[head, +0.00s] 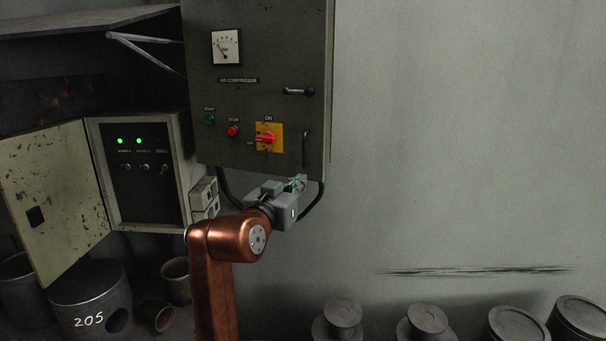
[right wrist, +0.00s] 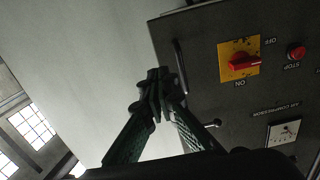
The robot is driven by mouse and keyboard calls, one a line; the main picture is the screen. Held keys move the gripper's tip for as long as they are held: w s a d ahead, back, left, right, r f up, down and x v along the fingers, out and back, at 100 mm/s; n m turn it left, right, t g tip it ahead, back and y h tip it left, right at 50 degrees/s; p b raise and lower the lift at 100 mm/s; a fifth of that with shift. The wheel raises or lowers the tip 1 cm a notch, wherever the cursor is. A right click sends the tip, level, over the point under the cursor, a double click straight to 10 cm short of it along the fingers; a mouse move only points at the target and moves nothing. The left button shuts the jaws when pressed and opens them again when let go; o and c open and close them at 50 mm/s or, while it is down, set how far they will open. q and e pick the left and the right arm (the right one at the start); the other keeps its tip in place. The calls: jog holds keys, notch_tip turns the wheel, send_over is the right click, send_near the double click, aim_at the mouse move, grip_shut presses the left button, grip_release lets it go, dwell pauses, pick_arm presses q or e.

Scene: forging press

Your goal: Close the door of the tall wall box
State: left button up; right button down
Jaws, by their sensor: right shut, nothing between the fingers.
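The tall dark grey wall box (head: 270,55) fills the upper middle of the head view, with a gauge, a green button, a red button and a red rotary switch on a yellow plate. Its front looks flat and close to flush; I cannot tell whether a small gap remains. My right gripper (head: 297,184) is shut and empty, just below the box's lower right corner. In the right wrist view the box's front (right wrist: 210,85) lies right of the shut fingertips (right wrist: 156,85).
A smaller wall box (head: 140,165) with green lamps stands at the left, its pale door (head: 55,200) swung open. Dark cables loop under the tall box. A shelf (head: 90,32) is at upper left. Drums (head: 92,295) and round metal parts (head: 343,315) line the bottom. The right wall is bare.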

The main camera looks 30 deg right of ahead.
jog(key=p, duration=0.5)
send_near(320, 163)
jog(key=x, duration=0.5)
jog(key=shift+w+d+r, duration=0.15)
jog(key=shift+w, duration=0.1)
jog(key=shift+w+d, duration=0.4)
jog(key=shift+d, duration=0.15)
